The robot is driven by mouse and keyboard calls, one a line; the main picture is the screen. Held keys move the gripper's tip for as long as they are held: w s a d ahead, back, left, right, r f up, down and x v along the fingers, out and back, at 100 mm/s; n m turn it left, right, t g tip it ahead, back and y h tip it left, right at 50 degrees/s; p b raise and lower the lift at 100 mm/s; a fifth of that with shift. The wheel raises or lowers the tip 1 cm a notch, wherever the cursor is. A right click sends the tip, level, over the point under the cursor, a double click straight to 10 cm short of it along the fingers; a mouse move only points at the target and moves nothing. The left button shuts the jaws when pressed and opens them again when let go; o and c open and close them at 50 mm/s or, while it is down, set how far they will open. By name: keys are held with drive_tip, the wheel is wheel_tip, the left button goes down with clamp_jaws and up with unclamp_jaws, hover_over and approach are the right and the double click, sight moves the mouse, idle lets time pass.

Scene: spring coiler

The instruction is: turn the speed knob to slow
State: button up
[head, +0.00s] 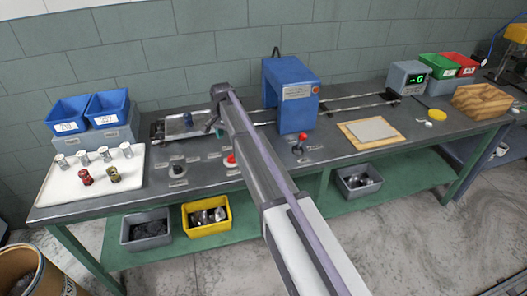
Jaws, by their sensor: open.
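A small dark knob (178,169) stands on the workbench top at the left of the middle, with small label plates around it. It looks like the speed knob; the label text and the pointer direction are too small to read. My gripper (211,128) hangs from the end of my arm, above the bench behind and to the right of this knob, apart from it. The gripper is small and dark here, open and empty as far as I can see. My arm hides part of the bench to its right.
A red button (231,160) sits right of the knob, close to my arm. A red-topped lever (302,139) stands further right, below the blue machine housing (292,95). A metal tray (187,125) lies behind the knob. A white board (70,190) with several small parts lies left.

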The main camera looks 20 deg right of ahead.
sight(232, 156)
wheel_tip(232, 156, down, 11)
drive_tip(key=m+b, duration=0.3)
drive_tip(key=b, duration=0.8)
drive_tip(key=shift+s+d, duration=0.1)
drive_tip(key=shift+d, duration=0.05)
drive_tip(key=shift+r, duration=0.15)
drive_tip(key=shift+c, duration=0.2)
drive_tip(key=c, duration=0.9)
